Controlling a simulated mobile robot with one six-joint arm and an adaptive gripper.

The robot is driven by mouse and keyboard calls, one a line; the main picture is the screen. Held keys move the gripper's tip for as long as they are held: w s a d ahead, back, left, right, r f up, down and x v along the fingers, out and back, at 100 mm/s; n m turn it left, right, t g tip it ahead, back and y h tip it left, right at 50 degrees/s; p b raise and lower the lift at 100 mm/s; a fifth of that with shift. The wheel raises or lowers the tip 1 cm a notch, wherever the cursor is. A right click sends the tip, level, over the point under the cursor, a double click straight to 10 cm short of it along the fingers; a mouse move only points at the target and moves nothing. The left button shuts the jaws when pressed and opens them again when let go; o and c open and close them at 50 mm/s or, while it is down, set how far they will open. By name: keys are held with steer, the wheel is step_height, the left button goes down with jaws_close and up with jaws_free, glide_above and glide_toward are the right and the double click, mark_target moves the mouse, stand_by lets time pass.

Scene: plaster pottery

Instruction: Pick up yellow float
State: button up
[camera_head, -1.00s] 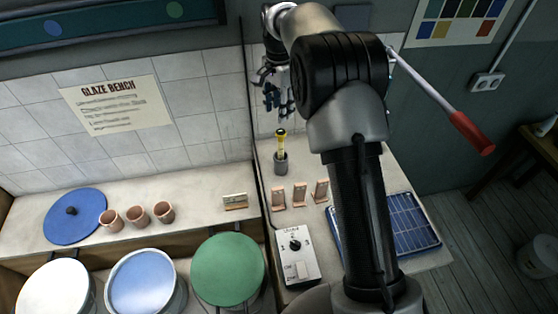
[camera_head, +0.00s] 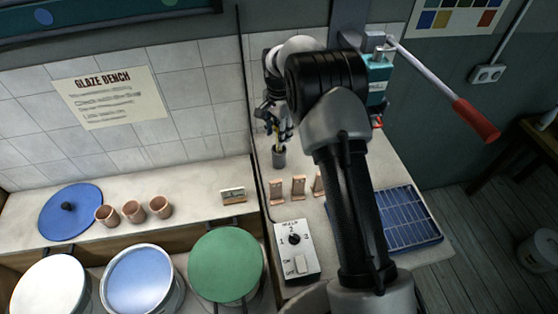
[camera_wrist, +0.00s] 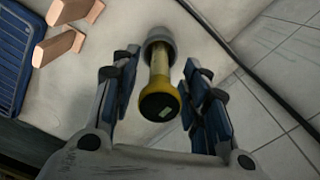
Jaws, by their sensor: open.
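The yellow float (camera_wrist: 160,72) has a yellow stem and a dark end cap. It stands in a small grey cup (camera_head: 279,158) on the bench; the cup also shows in the wrist view (camera_wrist: 160,37). My gripper (camera_wrist: 160,82) is open, with one blue-padded finger on each side of the float. A gap shows between the float and each finger. In the head view my gripper (camera_head: 275,138) is over the cup and hides most of the float.
Wooden stands (camera_head: 298,187) are beside the cup, with a control box (camera_head: 296,250) and a blue rack (camera_head: 408,220) nearer. A teal device with a red-handled lever (camera_head: 476,121) is behind my arm. The tiled wall (camera_head: 205,95) is close on the left.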

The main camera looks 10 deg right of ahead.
step_height(320, 180, down, 4)
steer(key=shift+d+r, duration=0.1)
steer(key=shift+r, duration=0.05)
steer(key=shift+c, duration=0.4)
steer(key=shift+r, duration=0.1)
jaws_close()
